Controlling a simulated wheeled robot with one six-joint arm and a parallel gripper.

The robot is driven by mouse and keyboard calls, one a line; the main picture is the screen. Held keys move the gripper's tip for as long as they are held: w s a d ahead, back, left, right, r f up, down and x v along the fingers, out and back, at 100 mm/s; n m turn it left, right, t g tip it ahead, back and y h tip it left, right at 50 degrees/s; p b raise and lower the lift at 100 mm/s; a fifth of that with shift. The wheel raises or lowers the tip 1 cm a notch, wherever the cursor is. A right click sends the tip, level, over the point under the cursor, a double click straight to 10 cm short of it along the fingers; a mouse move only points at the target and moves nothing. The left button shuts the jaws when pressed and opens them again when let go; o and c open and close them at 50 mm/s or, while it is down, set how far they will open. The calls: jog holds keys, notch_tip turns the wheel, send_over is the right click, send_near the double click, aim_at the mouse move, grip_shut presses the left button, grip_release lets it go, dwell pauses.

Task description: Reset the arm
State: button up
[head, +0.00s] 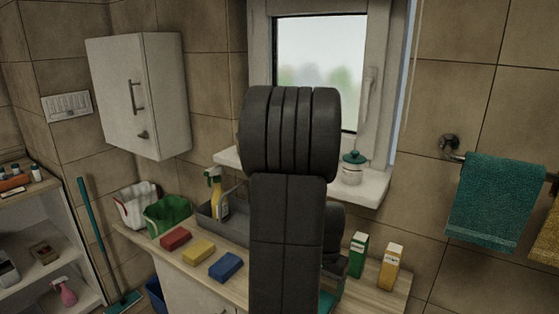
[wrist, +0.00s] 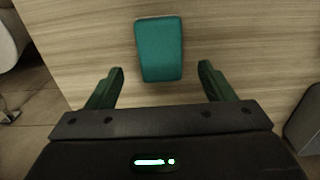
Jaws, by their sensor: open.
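My gripper (wrist: 161,82) is open in the wrist view, with its two green fingers spread and nothing between them. A teal block (wrist: 160,48), like a sponge, lies on the wooden counter just beyond the fingertips, apart from them. In the head view my arm stands up in the middle of the picture and hides part of the counter (head: 180,250) and the window.
Red (head: 175,238), yellow (head: 199,252) and blue (head: 226,266) sponges lie along the counter left of my arm. A green bucket (head: 167,216) and a spray bottle (head: 216,195) stand behind them. Green (head: 358,255) and orange-white (head: 389,267) cartons stand right of my arm.

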notch_tip(320, 180, down, 7)
jog(key=shift+r, duration=0.6)
